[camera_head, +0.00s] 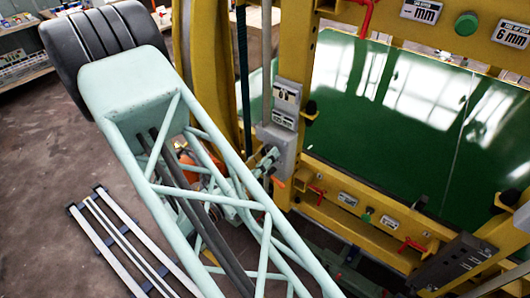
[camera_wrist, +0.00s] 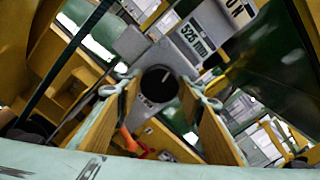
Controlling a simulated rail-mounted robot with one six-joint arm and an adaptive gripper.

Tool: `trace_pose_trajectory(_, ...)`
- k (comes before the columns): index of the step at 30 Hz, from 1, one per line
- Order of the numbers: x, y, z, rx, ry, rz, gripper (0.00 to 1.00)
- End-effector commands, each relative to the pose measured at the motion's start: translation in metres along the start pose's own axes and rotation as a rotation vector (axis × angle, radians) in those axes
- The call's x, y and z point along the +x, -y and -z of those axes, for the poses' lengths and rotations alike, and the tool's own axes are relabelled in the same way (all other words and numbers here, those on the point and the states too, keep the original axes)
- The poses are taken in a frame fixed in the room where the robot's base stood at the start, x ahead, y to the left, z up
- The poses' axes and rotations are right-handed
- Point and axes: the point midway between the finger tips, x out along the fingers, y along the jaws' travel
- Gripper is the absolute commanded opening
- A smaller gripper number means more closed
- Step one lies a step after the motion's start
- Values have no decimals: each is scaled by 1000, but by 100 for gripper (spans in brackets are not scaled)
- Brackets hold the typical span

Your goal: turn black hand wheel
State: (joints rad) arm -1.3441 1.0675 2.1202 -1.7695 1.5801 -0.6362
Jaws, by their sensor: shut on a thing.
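The black hand wheel (camera_wrist: 158,84) is a small dark round knob with a pale mark, seen nearly face-on in the middle of the wrist view. It is in front of a grey housing below a grey label plate (camera_wrist: 207,35). My gripper (camera_wrist: 160,90) has its two yellowish fingers on either side of the wheel, shut on it. In the head view my gripper (camera_head: 268,160) reaches up to the grey box (camera_head: 277,136) on the yellow frame. The wheel itself is hidden there behind the gripper and arm.
The yellow frame (camera_head: 296,60) stands around a shiny green panel (camera_head: 390,120). A black knob (camera_head: 311,107) sticks out right of the box. Red levers (camera_head: 411,244) and a green button (camera_head: 466,24) sit on its beams. Pale rails (camera_head: 120,245) lie on the floor at lower left.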

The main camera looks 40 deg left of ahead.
Motion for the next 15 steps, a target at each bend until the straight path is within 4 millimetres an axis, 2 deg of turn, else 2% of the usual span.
trace_pose_trajectory(6,0,0,-1,-95,0,0,24)
trace_pose_trajectory(15,0,0,0,-137,0,0,24)
